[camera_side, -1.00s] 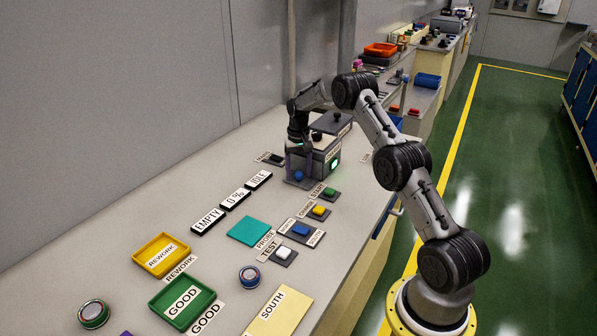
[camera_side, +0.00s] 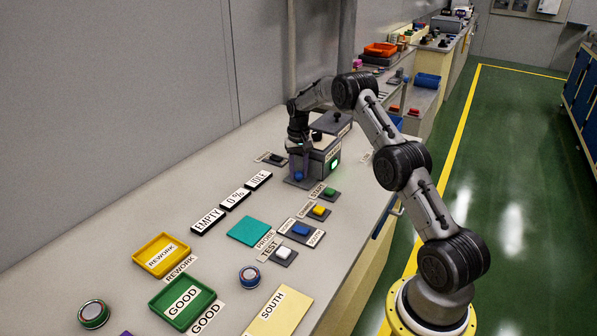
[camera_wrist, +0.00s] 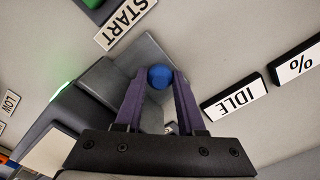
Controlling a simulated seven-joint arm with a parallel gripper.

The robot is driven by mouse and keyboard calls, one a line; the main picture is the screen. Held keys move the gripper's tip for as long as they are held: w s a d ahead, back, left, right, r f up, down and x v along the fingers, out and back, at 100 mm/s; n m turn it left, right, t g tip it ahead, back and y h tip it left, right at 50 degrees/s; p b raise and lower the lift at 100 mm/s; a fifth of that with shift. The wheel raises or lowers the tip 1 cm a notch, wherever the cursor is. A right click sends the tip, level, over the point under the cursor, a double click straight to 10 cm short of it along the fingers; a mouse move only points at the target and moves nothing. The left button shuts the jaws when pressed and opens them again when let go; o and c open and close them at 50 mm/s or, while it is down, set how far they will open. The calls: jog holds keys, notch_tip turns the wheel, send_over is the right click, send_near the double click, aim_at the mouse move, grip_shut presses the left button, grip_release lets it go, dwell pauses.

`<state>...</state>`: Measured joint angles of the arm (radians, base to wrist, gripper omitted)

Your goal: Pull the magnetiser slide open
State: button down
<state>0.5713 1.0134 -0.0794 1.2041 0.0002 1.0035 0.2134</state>
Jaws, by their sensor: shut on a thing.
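The magnetiser is a grey box (camera_side: 324,156) toward the far end of the bench, with a lit green-white lamp (camera_side: 335,165) on its front. Its slide (camera_side: 291,181) is a low grey plate at the box's near-left side, carrying a round blue knob (camera_side: 298,176). In the wrist view the blue knob (camera_wrist: 159,76) sits between the tips of my purple fingers. My gripper (camera_side: 299,171) points down and is shut on the blue knob; it also shows in the wrist view (camera_wrist: 158,77). How far the slide sits in the box is partly hidden by my gripper.
The START button (camera_side: 329,193) and the yellow button (camera_side: 319,211) lie in front of the magnetiser. The IDLE plate (camera_side: 259,180) lies to its left. A yellow tray (camera_side: 161,273), a green tray (camera_side: 163,309) and a teal pad (camera_side: 238,237) are nearer.

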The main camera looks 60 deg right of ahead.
dwell(0.8)
jog(key=a, duration=1.2)
jog(key=shift+a, duration=0.2)
jog(key=c, duration=0.5)
grip_release()
jog(key=shift+d, duration=0.1)
jog(key=shift+r, duration=0.15)
notch_tip(320, 180, up, 14)
jog(key=shift+f, duration=0.2)
